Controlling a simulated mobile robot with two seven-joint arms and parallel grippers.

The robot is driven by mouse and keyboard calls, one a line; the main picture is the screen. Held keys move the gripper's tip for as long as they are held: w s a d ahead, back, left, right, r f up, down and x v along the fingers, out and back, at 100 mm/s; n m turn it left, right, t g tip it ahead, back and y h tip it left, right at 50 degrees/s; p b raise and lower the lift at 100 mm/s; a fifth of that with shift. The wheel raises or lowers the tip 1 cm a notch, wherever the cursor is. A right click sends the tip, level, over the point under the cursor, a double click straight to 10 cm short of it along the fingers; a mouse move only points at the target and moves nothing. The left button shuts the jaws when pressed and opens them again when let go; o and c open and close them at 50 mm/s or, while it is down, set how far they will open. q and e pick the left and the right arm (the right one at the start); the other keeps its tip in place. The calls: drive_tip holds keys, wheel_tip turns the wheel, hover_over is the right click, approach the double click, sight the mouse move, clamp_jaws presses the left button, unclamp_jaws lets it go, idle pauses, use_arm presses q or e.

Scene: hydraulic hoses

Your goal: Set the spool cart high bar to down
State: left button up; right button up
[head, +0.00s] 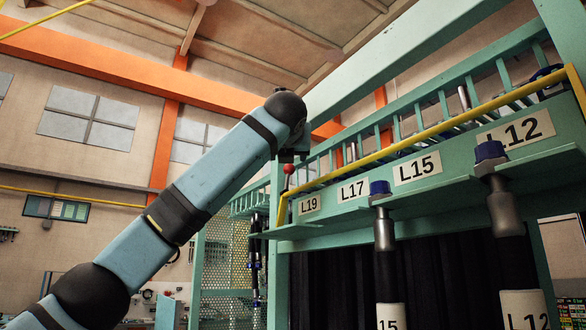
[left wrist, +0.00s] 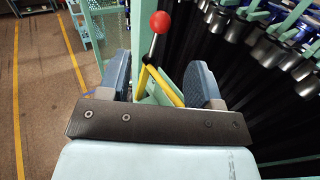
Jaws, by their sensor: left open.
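The yellow bar (head: 428,134) runs along the upper front of the teal spool cart (head: 441,172), above the labels, and bends down at its left end. A lever with a red ball knob (head: 289,169) stands upright near that end. In the left wrist view the red knob (left wrist: 160,22) tops a metal rod, and part of the yellow bar (left wrist: 166,87) shows below it. My left gripper (left wrist: 160,75) is open, its two blue-grey fingers on either side of the lever and yellow bar, with no clear contact. In the head view the fingers are mostly hidden behind my wrist. My right gripper is not in view.
Hoses with metal ends and blue collars (head: 380,188) hang from the cart under labels such as L15 and L12. More hose ends (left wrist: 270,50) hang close on the right in the wrist view. Open floor (left wrist: 45,90) with a yellow line lies on the left.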

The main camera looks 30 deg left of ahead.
sight(290, 166)
use_arm(q)
drive_tip(key=p+x, duration=0.3)
drive_tip(key=x, duration=0.7)
drive_tip(key=shift+w, duration=0.2)
drive_tip(key=shift+w+a+p, duration=0.25)
drive_tip(key=shift+a+p, duration=0.05)
drive_tip(key=shift+p, duration=0.15)
drive_tip(key=shift+w+f, duration=0.1)
drive_tip(key=shift+w, duration=0.05)
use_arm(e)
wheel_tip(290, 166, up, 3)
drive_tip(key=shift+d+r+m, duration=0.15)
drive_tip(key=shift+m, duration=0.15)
use_arm(q)
drive_tip(key=shift+w, duration=0.1)
drive_tip(key=c, duration=0.8)
clamp_jaws()
